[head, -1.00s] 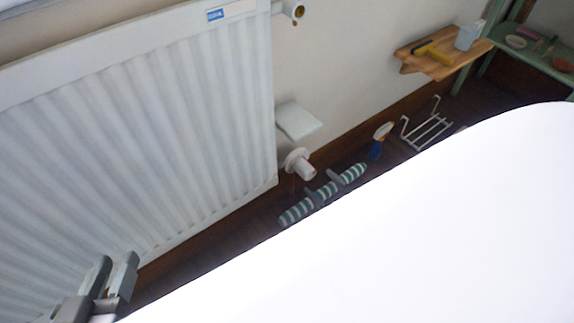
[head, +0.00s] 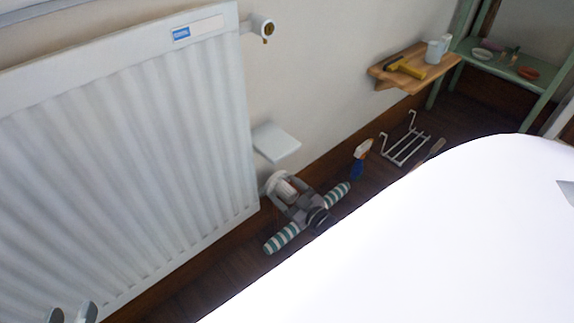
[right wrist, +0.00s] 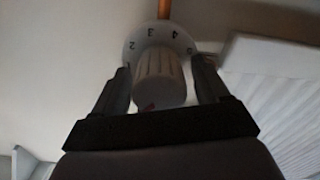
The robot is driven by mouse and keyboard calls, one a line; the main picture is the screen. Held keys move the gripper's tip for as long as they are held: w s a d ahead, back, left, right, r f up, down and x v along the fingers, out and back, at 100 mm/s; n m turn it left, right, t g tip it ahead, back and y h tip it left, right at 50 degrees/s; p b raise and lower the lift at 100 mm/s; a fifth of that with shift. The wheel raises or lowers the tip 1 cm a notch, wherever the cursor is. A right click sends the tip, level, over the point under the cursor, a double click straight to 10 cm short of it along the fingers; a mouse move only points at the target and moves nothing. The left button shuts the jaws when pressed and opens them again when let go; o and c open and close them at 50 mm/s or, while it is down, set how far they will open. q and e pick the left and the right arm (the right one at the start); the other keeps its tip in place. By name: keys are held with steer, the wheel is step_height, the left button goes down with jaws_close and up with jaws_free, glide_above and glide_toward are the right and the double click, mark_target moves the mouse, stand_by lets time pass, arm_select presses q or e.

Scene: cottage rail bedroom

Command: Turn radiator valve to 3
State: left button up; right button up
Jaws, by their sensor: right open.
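The white radiator valve knob (head: 284,188) is low on the wall beside the radiator's (head: 130,150) lower right corner. In the right wrist view the ribbed knob (right wrist: 160,76) stands in front of a pale dial (right wrist: 140,32) with the numerals 2, 3, 4 and 0 showing. A red mark is on the knob's lower left edge. My right gripper (head: 279,187) is open, with one finger on each side of the knob; I cannot tell whether they touch it. My left gripper (head: 72,312) is partly in view at the bottom left, its two fingers apart and nothing visible between them.
A green-and-white striped roll (head: 282,238) lies on the floor below the valve. A small white shelf (head: 276,141) is just above it. A spray bottle (head: 361,158), a wire rack (head: 405,146) and a wooden shelf (head: 412,72) are further right. A large white surface fills the lower right.

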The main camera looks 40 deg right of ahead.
steer(key=c, duration=1)
